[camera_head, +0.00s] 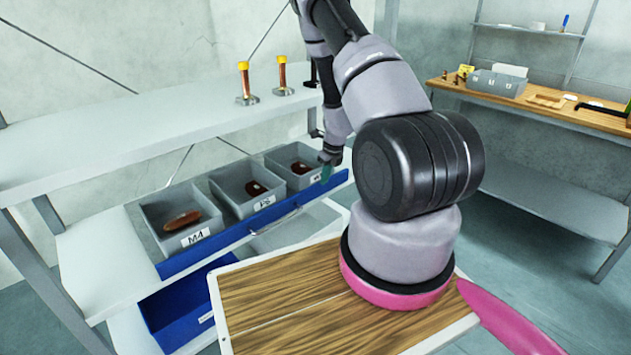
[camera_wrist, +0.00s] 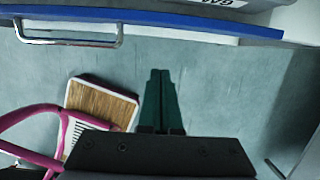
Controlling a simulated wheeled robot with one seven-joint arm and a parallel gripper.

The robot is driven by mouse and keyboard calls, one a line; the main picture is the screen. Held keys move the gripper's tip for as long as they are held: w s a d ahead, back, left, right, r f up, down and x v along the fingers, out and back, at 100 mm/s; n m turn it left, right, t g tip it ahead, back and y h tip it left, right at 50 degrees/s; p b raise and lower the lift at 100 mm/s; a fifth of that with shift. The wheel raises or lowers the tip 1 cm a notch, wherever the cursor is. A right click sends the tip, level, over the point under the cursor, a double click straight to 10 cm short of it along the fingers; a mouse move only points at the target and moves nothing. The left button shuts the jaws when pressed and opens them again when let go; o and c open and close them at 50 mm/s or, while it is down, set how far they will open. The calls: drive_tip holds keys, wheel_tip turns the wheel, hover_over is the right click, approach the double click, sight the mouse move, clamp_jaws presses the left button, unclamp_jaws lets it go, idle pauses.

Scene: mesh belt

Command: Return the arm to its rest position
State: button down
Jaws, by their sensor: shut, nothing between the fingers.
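My arm rises from its pink-ringed base and reaches left toward the shelf. My gripper (camera_head: 326,174) has green fingers and hangs near the right end of the drawer's blue front edge. In the wrist view my gripper (camera_wrist: 160,75) shows its fingers together and empty, pointing over the floor. The blue front edge with its handle crosses the top of that view, apart from the fingers in the picture. The wrist and forearm are partly hidden behind nearer arm links in the head view.
Grey bins labelled M4 (camera_head: 178,219), M6 (camera_head: 249,187) and a third (camera_head: 296,164) hold brown items. Two yellow-topped copper pieces (camera_head: 244,83) stand on the white upper shelf (camera_head: 130,115). A wooden bench (camera_head: 545,107) stands at right. Floor between is clear.

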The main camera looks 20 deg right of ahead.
drive_tip(key=s+a+r+n+t+y, duration=0.1)
drive_tip(key=a+r+n, duration=0.35)
drive_tip(key=r, duration=0.65)
drive_tip(key=s+a+r+n+t+y, duration=0.1)
drive_tip(key=a+r+n, duration=0.35)
drive_tip(key=r, duration=0.65)
drive_tip(key=s+a+r+n+t+y, duration=0.15)
drive_tip(key=a+r+n, duration=0.3)
drive_tip(key=r, duration=0.65)
drive_tip(key=s+a+r+n+h, duration=0.1)
drive_tip(key=s+r+n, duration=0.6)
drive_tip(key=s, duration=0.4)
drive_tip(key=s+a+r+n+t+h, duration=0.1)
drive_tip(key=s+a+r+n, duration=0.1)
drive_tip(key=s+r+n, duration=0.5)
drive_tip(key=s+r, duration=0.2)
drive_tip(key=s, duration=0.3)
drive_tip(key=shift+s+a+n, duration=0.2)
drive_tip(key=shift+s+n, duration=0.05)
drive_tip(key=shift+n, duration=0.1)
drive_tip(key=shift+r, duration=0.1)
